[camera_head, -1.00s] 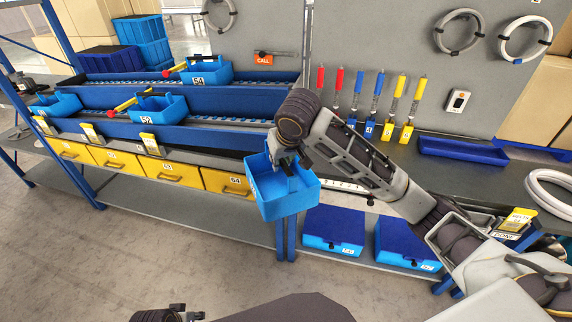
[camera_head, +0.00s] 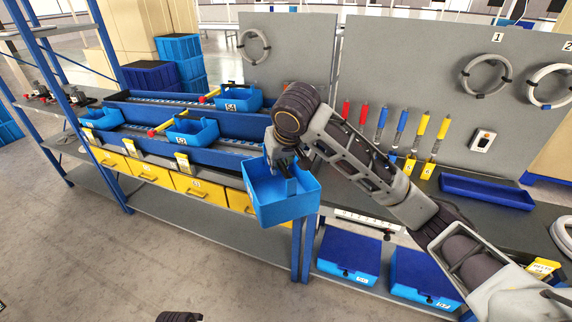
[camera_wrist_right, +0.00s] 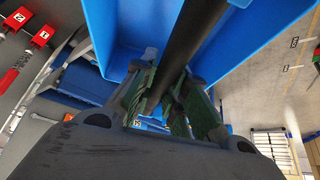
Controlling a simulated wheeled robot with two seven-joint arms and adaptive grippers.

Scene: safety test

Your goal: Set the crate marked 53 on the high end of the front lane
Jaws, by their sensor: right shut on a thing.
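My right gripper (camera_head: 286,160) is shut on the dark handle of a blue open crate (camera_head: 285,203), held in the air in front of the bench. No number is readable on this crate. The right wrist view shows the green finger pads (camera_wrist_right: 160,98) on the dark handle (camera_wrist_right: 190,40), with the blue crate wall (camera_wrist_right: 250,45) beyond. The front lane (camera_head: 222,160) is a blue roller track to the left of the held crate. Crate 52 (camera_head: 204,133) and another blue crate (camera_head: 103,121) stand on it. The held crate and my arm hide its right end.
Crate 54 (camera_head: 243,100) stands on the rear lane (camera_head: 150,108). Red-and-yellow levers (camera_head: 165,127) cross the lanes. Yellow drawers (camera_head: 150,172) sit below. Blue lidded boxes (camera_head: 348,256) lie on the lower shelf. A shallow blue tray (camera_head: 487,193) is on the right bench.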

